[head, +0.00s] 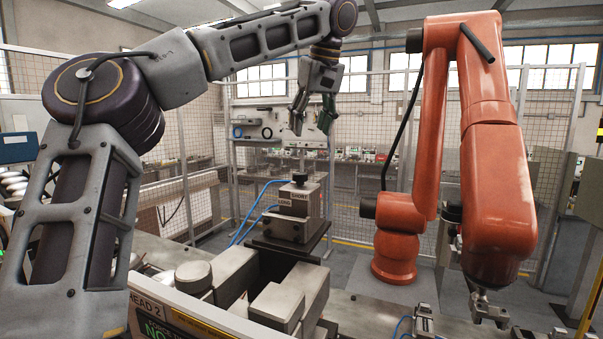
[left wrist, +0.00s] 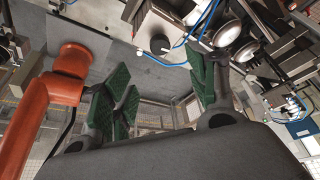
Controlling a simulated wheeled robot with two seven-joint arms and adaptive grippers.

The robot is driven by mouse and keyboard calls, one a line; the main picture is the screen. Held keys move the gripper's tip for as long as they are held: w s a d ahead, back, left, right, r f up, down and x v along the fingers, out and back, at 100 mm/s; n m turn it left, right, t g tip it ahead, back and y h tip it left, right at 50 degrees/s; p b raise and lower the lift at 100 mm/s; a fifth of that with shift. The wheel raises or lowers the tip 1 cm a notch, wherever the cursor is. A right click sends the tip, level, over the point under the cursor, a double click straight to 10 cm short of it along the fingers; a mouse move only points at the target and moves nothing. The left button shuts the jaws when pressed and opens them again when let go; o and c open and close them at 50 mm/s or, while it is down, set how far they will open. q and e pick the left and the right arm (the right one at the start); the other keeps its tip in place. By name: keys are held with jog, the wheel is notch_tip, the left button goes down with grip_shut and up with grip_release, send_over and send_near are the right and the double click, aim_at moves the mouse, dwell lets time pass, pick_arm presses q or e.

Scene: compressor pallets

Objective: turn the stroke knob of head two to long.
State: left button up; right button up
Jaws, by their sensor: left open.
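The sign reading HEAD 2 (head: 146,305) is at the lower left of the head view. Behind it stands a metal head block (head: 292,228) with small labels; one seems to read SHORT (head: 300,195). A small dark knob (head: 299,178) sits on top of the block. A round dark knob (left wrist: 160,44) on a metal block also shows in the left wrist view, beyond the fingers. Its setting cannot be read. My left gripper (head: 312,114) is open and empty, pointing down well above the block, apart from the knob. Its green-padded fingers (left wrist: 160,95) are spread. My right gripper is out of view.
An orange robot arm (head: 488,150) stands right of the head block. Blue hoses (head: 252,215) run along the block's left side. Grey blocks (head: 277,307) sit in front. A mesh fence (head: 350,190) closes the back. The air between my left gripper and the block looks clear.

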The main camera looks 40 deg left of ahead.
aim_at(301, 174)
pick_arm(q)
jog(key=shift+f, duration=0.15)
jog(key=x, duration=1.3)
jog(key=shift+a+f, duration=0.2)
jog(key=shift+a, duration=0.05)
dwell(0.3)
jog(key=c, duration=1)
jog(key=shift+c, duration=0.2)
